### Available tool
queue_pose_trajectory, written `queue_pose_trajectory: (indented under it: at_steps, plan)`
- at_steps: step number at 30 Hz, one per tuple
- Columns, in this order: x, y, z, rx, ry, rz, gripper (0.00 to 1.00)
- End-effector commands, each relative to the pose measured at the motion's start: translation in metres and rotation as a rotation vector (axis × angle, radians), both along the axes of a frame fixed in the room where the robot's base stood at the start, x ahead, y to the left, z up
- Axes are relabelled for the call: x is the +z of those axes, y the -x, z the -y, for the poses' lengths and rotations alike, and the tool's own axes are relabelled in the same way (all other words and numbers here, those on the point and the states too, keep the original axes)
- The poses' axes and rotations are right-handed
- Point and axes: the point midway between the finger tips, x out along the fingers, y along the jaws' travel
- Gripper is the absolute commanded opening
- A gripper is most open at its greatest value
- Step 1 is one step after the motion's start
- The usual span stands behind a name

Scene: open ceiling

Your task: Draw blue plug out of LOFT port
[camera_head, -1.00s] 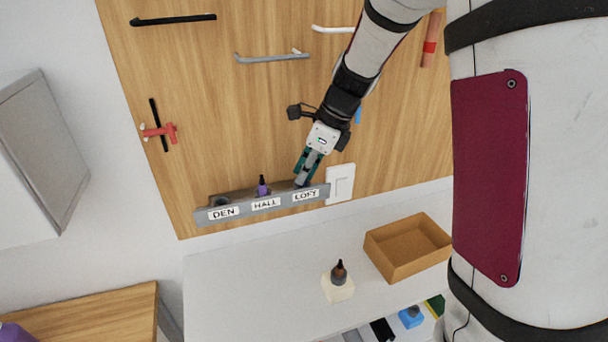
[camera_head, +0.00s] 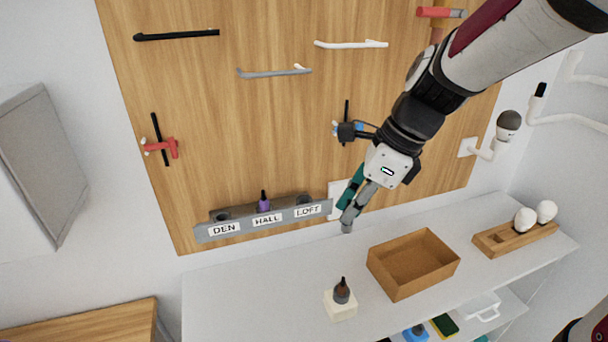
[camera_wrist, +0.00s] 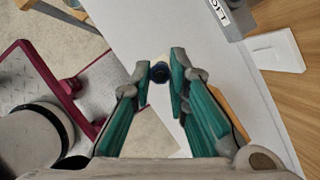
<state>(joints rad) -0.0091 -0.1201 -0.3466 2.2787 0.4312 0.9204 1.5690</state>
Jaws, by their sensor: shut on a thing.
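The labelled grey rail (camera_head: 240,231) on the wooden board has DEN, HALL and LOFT ports. The LOFT port (camera_head: 305,200) shows a dark opening with no plug standing in it. My gripper (camera_head: 348,215) is to the right of the rail's LOFT end, clear of it and above the white shelf. In the wrist view my gripper (camera_wrist: 160,80) is shut on the blue plug, whose dark blue round end (camera_wrist: 159,73) shows between the fingertips. A purple plug (camera_head: 264,203) stands in the HALL port. The DEN port (camera_head: 221,216) looks empty.
On the white shelf (camera_head: 250,300) are an open brown box (camera_head: 372,263), a cream block (camera_head: 340,306) holding a brown plug, and a wooden rack (camera_head: 490,246) with white knobs. A white wall plate (camera_wrist: 282,50) is beside the rail. The shelf's left part is clear.

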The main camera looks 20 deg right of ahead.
Motion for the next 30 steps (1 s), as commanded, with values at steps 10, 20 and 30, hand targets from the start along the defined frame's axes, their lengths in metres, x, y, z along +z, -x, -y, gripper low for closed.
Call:
queue_pose_trajectory:
  at_steps: [10,20,30]
  plan:
    - [0.0008,0.0139,0.0031,0.000,0.001,-0.001,0.00]
    - [0.0014,0.0140,0.0031,-0.001,0.000,0.000,0.00]
    - [0.0010,0.0133,0.0032,-0.001,0.001,0.000,0.00]
